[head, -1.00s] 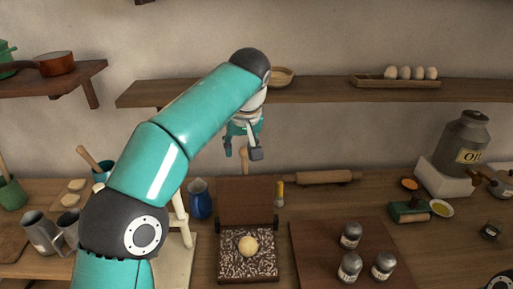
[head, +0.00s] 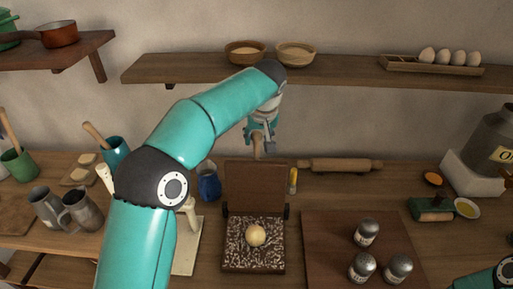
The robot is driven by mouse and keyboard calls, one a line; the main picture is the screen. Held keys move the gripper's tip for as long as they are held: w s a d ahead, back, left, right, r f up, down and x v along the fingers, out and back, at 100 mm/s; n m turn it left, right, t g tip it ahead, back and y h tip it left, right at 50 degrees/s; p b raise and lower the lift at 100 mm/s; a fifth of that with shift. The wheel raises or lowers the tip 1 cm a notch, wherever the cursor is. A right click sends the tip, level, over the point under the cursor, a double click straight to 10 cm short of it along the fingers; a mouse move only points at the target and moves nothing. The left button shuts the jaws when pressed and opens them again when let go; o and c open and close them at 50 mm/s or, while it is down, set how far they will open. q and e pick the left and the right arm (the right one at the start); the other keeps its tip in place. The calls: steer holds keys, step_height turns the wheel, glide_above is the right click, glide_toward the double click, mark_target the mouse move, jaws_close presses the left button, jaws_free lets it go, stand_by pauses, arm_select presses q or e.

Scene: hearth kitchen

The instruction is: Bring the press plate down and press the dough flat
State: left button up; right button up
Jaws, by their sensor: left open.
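The press stands on the counter, with its brown plate (head: 254,186) raised upright at the back. A pale round dough ball (head: 255,235) sits on the speckled press base (head: 238,262), not flattened. A wooden handle (head: 257,138) shows at the top of the plate, partly hidden by my gripper. My left gripper (head: 263,148) is open, pointing down at the plate's top edge beside the handle. I cannot tell whether its fingers touch the handle. My right gripper is out of view; only part of my right arm shows at the bottom right.
A rolling pin (head: 340,165) and a yellow-handled tool (head: 293,180) lie behind and right of the press. A blue jug (head: 209,182) stands left. A brown board (head: 325,240) with shakers (head: 366,232) is close on the right. A shelf (head: 330,72) runs above.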

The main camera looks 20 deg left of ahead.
mark_target(256, 147)
arm_select(q)
steer(key=p+x, duration=0.1)
steer(key=x, duration=0.5)
steer(key=shift+a+f, duration=0.1)
steer(key=shift+f, duration=0.1)
steer(key=shift+w, duration=0.1)
jaws_close()
